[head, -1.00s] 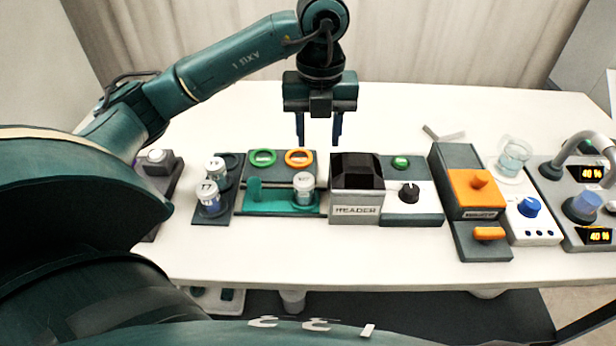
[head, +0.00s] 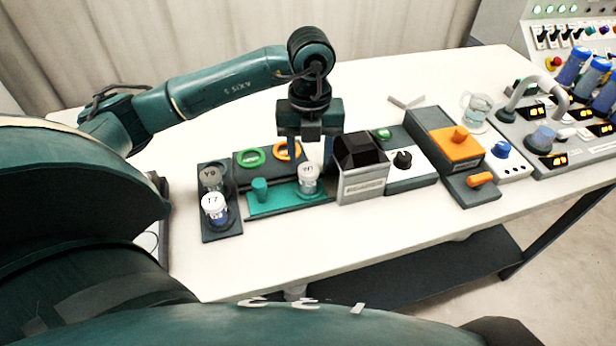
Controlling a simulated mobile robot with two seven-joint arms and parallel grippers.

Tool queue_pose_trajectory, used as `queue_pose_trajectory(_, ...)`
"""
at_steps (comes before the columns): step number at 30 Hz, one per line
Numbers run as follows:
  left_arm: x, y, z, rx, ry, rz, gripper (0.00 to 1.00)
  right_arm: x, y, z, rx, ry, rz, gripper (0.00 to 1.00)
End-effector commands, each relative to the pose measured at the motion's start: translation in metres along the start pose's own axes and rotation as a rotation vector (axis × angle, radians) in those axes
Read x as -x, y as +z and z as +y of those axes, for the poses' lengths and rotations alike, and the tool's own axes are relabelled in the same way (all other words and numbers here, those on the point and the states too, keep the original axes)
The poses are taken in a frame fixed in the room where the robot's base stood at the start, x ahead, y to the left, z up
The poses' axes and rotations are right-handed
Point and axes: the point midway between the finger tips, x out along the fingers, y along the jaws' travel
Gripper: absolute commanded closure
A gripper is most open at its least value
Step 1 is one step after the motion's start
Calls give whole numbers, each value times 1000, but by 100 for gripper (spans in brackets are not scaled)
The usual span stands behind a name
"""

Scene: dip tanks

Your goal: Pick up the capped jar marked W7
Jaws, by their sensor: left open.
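A capped jar (head: 309,182) with a white lid stands upright on the right part of a green slide plate (head: 275,203); its small lettering looks like W7 but is hard to read. My left gripper (head: 310,162) is open and empty, with its fingers pointing down. Its fingertips appear just above and behind the jar, apart from it. A jar marked T7 (head: 215,210) and another jar, its label perhaps Y9 (head: 211,177), stand in a dark rack (head: 223,234) to the left. My right gripper is not in view.
A dark block with a green ring (head: 251,157) and an orange ring (head: 287,151) lies behind the slide plate. A grey reader box (head: 362,185) stands close to the jar's right. Switch units and a glass beaker (head: 476,109) are farther right. The front table strip is clear.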

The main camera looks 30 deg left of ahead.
Motion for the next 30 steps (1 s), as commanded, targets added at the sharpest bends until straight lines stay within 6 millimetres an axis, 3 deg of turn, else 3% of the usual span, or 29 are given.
queue_pose_trajectory(7, -18, 0, 1, 0, 1, 2, 53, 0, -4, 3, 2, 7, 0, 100)
queue_pose_trajectory(16, -59, 0, 4, 0, 1, 1, 53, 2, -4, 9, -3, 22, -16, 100)
queue_pose_trajectory(24, -63, 0, 3, -1, -1, -1, 53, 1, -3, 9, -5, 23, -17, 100)
queue_pose_trajectory(30, -62, 0, 3, -1, -1, -1, 68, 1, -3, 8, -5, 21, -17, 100)
